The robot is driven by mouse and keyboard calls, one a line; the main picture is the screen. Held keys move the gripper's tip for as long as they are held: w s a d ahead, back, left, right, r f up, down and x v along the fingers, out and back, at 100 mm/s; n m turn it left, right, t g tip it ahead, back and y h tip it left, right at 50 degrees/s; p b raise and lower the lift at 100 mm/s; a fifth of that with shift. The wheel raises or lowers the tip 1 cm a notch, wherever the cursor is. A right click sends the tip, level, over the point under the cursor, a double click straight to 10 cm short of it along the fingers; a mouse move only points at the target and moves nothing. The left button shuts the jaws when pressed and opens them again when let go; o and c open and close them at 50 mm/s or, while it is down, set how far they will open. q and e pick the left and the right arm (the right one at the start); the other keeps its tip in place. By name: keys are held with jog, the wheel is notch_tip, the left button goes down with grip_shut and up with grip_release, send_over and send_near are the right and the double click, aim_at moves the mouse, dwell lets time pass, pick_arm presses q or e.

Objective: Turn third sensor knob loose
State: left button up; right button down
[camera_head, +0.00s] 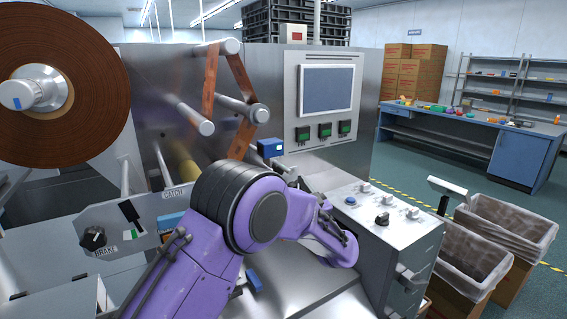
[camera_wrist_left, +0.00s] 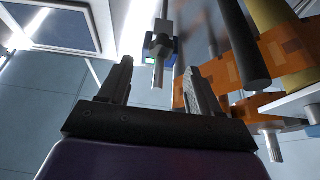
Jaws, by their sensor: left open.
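A small blue sensor (camera_head: 270,148) sits by the film path, beyond my purple left arm in the head view. In the left wrist view a blue sensor (camera_wrist_left: 160,48) with a lit green face has a grey knob stem (camera_wrist_left: 158,74) pointing toward my gripper. My left gripper (camera_wrist_left: 160,82) is open, its two fingers on either side of the stem's line in the picture. Nothing is seen between the fingers, and contact cannot be told. My arm largely hides the gripper in the head view. I cannot tell which sensor is the third. My right gripper is not in view.
Brown film (camera_head: 239,75) runs over rollers from a large reel (camera_head: 100,65). A control box (camera_head: 378,215) with knobs stands right of my arm. A brake panel (camera_head: 120,232) is at left. Lined bins (camera_head: 510,225) and a blue workbench (camera_head: 470,128) stand farther right.

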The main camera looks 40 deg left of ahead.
aim_at(281, 170)
pick_arm(q)
jog(key=p+x, duration=0.2)
jog(key=x, duration=0.4)
jog(key=shift+a, duration=0.25)
jog(key=shift+d, duration=0.1)
jog(key=c, duration=1)
jog(key=n+g+b, duration=0.1)
jog(key=n+b, duration=0.1)
jog(key=n, duration=0.1)
jog(key=n+g+b, duration=0.2)
jog(key=n+b, duration=0.1)
jog(key=shift+w+y+b, duration=0.1)
jog(key=shift+y+b, duration=0.2)
jog(key=shift+b, duration=0.05)
jog(key=shift+c, duration=0.2)
jog(key=o, duration=1)
jog(key=shift+o, duration=0.2)
